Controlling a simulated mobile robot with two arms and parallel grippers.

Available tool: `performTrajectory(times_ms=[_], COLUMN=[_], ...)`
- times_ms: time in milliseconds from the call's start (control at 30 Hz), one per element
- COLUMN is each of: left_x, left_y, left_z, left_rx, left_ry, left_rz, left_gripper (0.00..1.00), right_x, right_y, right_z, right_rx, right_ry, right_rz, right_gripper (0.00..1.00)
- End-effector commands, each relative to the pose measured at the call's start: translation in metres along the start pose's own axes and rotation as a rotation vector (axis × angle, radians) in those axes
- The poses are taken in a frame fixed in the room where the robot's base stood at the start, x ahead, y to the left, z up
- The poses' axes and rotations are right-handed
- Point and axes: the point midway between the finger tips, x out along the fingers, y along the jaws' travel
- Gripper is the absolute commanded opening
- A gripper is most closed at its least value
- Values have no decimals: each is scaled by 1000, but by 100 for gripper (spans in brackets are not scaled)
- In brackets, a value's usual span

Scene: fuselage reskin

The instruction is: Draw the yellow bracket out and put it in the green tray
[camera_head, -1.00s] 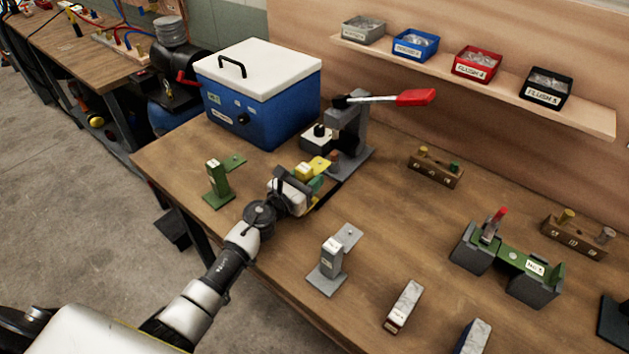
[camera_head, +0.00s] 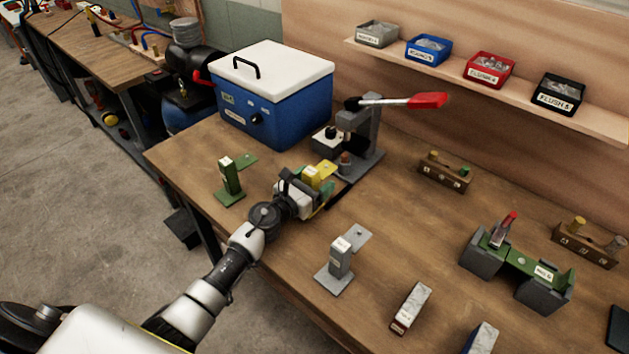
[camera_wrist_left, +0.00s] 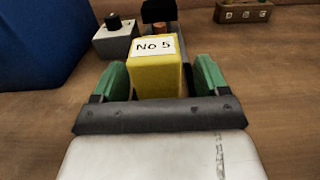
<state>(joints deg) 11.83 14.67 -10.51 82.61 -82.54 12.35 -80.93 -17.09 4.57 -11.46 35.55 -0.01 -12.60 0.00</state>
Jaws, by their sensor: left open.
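The yellow bracket (camera_head: 312,174) stands at the foot of a grey lever press (camera_head: 358,140). In the left wrist view the bracket (camera_wrist_left: 154,74) shows as an upright yellow block with a "No 5" label. My left gripper (camera_head: 314,186) is open, with its green fingertips (camera_wrist_left: 162,80) on either side of the bracket. A gap shows at its right side; whether the left finger touches it I cannot tell. The lower part of the bracket is hidden by the gripper. No green tray can be made out. My right gripper is not in view.
A blue cooler (camera_head: 270,100) with a white lid stands behind to the left. A green bracket (camera_head: 230,178) and a grey bracket (camera_head: 340,262) stand on either side of my arm. A green fixture (camera_head: 518,262) stands right. The bench middle is mostly clear.

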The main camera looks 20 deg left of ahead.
Motion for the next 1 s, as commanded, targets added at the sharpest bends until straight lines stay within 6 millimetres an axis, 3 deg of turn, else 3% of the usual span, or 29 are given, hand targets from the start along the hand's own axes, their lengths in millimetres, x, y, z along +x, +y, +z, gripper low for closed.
performTrajectory(times_ms=[167, 500, 700, 1000], left_x=[-7, -71, -99, -108], left_y=[0, 0, 0, 0], left_z=[-1, -3, -2, 0], left_rx=[0, 1, 1, 0], left_ry=[1, 3, 1, 0], left_rz=[0, -1, 0, 0], left_gripper=[74, 74, 74, 74], right_x=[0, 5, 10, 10], right_y=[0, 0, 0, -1], right_z=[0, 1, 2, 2], right_rx=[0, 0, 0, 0], right_ry=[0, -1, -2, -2], right_rz=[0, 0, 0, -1], right_gripper=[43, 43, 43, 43])
